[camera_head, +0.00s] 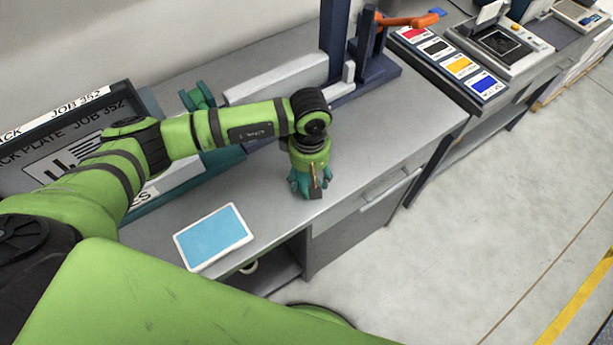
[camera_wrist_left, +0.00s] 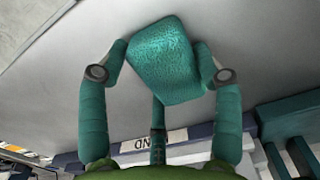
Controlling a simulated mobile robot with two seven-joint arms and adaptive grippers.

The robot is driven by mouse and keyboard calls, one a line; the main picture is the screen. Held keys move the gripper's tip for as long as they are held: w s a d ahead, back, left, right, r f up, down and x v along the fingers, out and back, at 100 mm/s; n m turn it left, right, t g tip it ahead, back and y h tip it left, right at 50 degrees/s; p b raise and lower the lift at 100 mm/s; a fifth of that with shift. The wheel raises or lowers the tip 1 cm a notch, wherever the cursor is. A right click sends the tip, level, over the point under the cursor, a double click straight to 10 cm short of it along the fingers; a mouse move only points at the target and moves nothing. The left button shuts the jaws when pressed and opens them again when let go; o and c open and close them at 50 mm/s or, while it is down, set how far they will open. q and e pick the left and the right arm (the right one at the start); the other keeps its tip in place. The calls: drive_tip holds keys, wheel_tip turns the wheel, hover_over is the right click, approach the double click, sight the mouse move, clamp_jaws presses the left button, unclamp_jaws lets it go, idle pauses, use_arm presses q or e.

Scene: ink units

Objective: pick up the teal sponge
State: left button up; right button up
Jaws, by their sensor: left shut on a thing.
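The teal sponge (camera_wrist_left: 163,62) is a textured block between the teal fingers of my left gripper (camera_wrist_left: 160,75) in the left wrist view. The fingers touch it at both sides, and a third finger is below it in the picture. In the head view my left gripper (camera_head: 310,184) points down over the grey bench, right of the blue pad. The sponge is hidden there behind the gripper and wrist. I cannot tell whether the sponge still touches the bench. My right gripper is in neither view.
A white-framed blue pad (camera_head: 213,237) lies near the bench's front edge. A dark rack with job plates (camera_head: 65,150) stands at the left. A blue press frame (camera_head: 366,70) and a tray of ink colours (camera_head: 449,63) are further back. Bare bench (camera_head: 400,130) lies right of the gripper.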

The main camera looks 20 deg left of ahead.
use_arm(q)
drive_tip(key=shift+r+b, duration=0.5)
drive_tip(key=shift+r, duration=0.05)
wheel_tip(320, 180, up, 2)
drive_tip(key=shift+w+r+b, duration=0.1)
drive_tip(key=shift+r+b, duration=0.15)
drive_tip(key=shift+b, duration=0.65)
drive_tip(key=s+d+r+b, duration=0.4)
drive_tip(key=s+d+r, duration=0.2)
drive_tip(key=d, duration=0.4)
drive_tip(key=shift+r, duration=0.7)
drive_tip(key=shift+c, duration=0.4)
